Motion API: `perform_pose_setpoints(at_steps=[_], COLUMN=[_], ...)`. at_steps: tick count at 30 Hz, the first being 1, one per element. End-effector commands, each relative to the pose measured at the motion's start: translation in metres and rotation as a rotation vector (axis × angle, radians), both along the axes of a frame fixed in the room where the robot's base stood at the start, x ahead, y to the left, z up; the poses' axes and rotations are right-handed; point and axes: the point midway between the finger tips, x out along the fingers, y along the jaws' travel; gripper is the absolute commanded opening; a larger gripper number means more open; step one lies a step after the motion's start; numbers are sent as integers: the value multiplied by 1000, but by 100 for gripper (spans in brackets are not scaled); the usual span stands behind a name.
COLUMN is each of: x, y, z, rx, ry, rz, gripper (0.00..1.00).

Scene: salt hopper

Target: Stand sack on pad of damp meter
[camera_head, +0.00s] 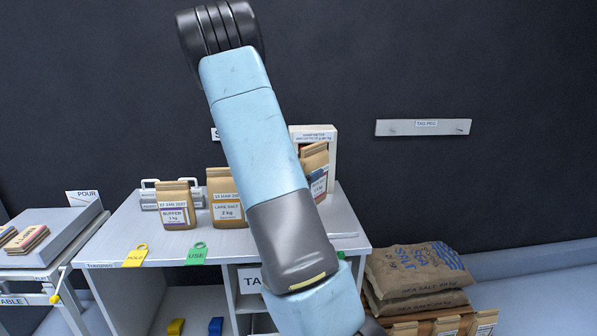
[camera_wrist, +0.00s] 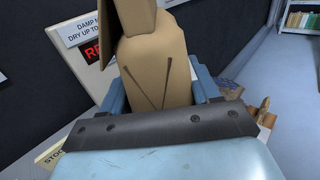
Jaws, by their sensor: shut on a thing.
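A brown paper sack (camera_wrist: 158,70) stands between the blue fingers of my gripper (camera_wrist: 160,88), which is shut on it. In the head view this sack (camera_head: 317,172) shows tilted, with a blue and white label, partly behind my arm. The white damp meter (camera_head: 331,150) stands directly behind it. In the wrist view the meter (camera_wrist: 88,28) is at the upper left, with a red-lettered display partly cut off by the sack. A pale flat piece, perhaps the meter's pad (camera_head: 343,228), shows right of my arm.
Two upright sacks, Buffer (camera_head: 175,206) and Lake Salt (camera_head: 226,198), stand left of my arm on the grey bench (camera_head: 120,238). Yellow (camera_head: 135,256) and green (camera_head: 197,253) tags hang at its front edge. Large sea salt sacks (camera_head: 418,275) are stacked at right.

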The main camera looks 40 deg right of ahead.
Motion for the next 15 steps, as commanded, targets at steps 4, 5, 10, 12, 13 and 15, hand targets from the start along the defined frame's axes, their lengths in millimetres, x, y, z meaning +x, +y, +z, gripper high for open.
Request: perform_pose_setpoints(at_steps=[4, 5, 10, 12, 13, 15], x=[0, 0, 0, 1, 1, 1], y=[-14, -17, -31, -35, -36, -38], z=[-18, -21, -38, -42, -43, -46], rx=[-3, -4, -3, -4, -4, -4], ry=[3, 2, 1, 0, -1, -1], rz=[-1, -2, -1, -1, -1, 1], gripper=[0, 0, 0, 0, 0, 0])
